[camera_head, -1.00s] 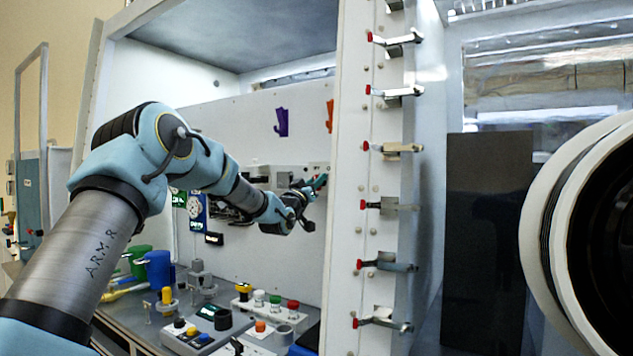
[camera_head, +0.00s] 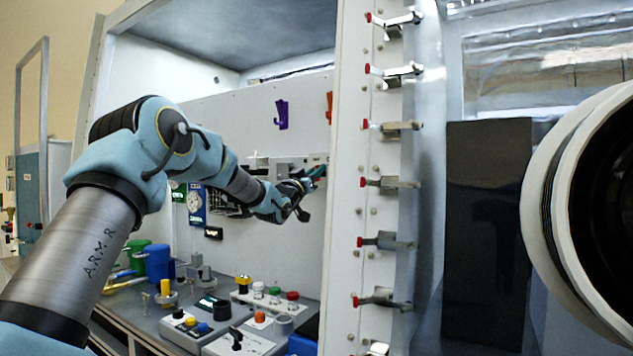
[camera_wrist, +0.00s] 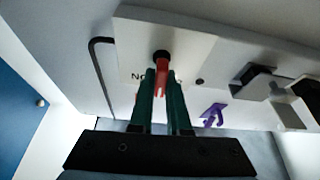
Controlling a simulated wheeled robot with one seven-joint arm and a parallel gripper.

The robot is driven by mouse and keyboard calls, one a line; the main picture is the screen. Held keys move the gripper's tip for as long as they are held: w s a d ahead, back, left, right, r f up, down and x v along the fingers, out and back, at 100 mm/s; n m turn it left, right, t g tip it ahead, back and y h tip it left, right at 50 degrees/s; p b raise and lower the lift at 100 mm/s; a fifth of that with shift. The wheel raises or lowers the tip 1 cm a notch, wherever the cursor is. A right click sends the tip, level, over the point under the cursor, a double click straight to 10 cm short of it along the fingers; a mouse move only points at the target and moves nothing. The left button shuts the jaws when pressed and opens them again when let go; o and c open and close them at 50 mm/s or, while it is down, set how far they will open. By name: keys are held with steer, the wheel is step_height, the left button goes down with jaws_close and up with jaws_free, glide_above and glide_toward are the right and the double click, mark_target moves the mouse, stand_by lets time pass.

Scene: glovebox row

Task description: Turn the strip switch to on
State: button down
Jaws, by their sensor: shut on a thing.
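The switch has a red lever (camera_wrist: 161,72) on a dark round pivot, set in a white plate (camera_wrist: 190,50) on the back panel. Dark lettering beside the lever is partly covered by the fingers. My gripper (camera_wrist: 160,90) has its two green fingers on either side of the lever and is shut on it. In the wrist view the lever points down from its pivot towards the gripper. In the head view my gripper (camera_head: 316,172) is at the wall strip (camera_head: 285,163), near the right post, and the lever is too small to make out.
A purple hook (camera_head: 281,114) and an orange hook (camera_head: 329,107) hang on the back wall. The white post (camera_head: 349,200) with several red-tipped clamps stands close to the right of my gripper. Below, the bench holds control boxes with coloured buttons (camera_head: 274,294) and a blue cup (camera_head: 157,263).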

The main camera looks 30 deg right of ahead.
steer(key=shift+m+g+h+b, duration=0.3)
steer(key=shift+m+b, duration=0.05)
steer(key=shift+m, duration=0.35)
steer(key=c, duration=0.9)
jaws_free()
steer(key=b+v, duration=0.4)
steer(key=v, duration=0.7)
steer(key=shift+b, duration=0.3)
